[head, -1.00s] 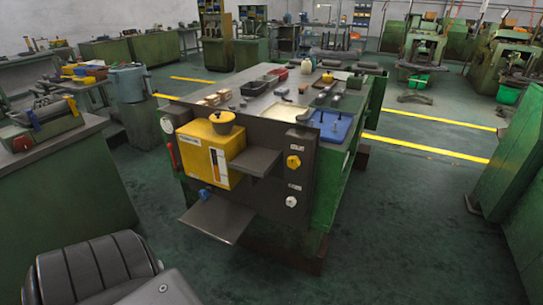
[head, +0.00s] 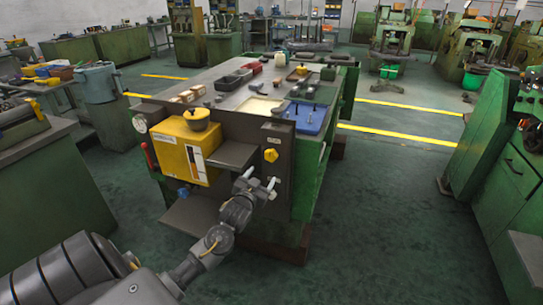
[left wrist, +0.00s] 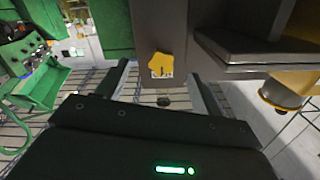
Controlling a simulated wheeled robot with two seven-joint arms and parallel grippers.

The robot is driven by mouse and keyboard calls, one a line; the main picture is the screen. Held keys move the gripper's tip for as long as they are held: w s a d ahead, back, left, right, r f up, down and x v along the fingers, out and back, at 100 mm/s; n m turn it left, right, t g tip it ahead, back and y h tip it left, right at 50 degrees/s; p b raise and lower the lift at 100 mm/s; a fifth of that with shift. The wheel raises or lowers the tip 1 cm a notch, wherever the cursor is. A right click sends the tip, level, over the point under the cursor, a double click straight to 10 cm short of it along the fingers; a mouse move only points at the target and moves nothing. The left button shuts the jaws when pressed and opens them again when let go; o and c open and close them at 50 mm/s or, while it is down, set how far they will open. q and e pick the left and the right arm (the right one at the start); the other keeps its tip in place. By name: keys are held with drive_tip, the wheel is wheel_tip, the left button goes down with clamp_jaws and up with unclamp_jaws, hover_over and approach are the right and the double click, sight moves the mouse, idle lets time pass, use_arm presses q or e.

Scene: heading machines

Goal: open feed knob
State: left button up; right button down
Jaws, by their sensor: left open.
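A yellow star-shaped knob (head: 271,155) sits on the dark front panel (head: 240,130) of the green machine, just below a small label that I cannot read. It also shows in the left wrist view (left wrist: 161,62), with a white label by it. My left gripper (head: 261,179) is open and empty, just below the yellow knob and in front of the panel. Its two fingers also show in the left wrist view (left wrist: 163,85), apart from the knob. A white lower knob on the panel is hidden or hard to separate from the fingertips. My right gripper is out of view.
A yellow box (head: 180,160) with a dark shelf (head: 232,155) juts out left of the yellow knob. A lower metal tray (head: 190,215) sticks out beneath the box. A blue tray (head: 305,117) lies on the machine top.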

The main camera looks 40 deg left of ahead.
sight(270, 156)
use_arm(q)
drive_tip(key=shift+t, duration=0.3)
drive_tip(key=w+a+r, duration=0.1)
drive_tip(key=w, duration=0.2)
drive_tip(key=w+a, duration=0.1)
drive_tip(key=w, duration=0.2)
drive_tip(key=w+a+r, duration=0.1)
drive_tip(key=w, duration=0.2)
drive_tip(key=shift+w+a+r+p, duration=0.15)
drive_tip(key=shift+w+r+p, duration=0.05)
drive_tip(key=shift+r+p, duration=0.2)
drive_tip(key=shift+w+a+f, duration=0.1)
drive_tip(key=shift+w+a, duration=0.05)
drive_tip(key=shift+w, duration=0.3)
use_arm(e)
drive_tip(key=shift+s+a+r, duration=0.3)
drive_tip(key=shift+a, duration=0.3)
use_arm(q)
drive_tip(key=c, duration=1)
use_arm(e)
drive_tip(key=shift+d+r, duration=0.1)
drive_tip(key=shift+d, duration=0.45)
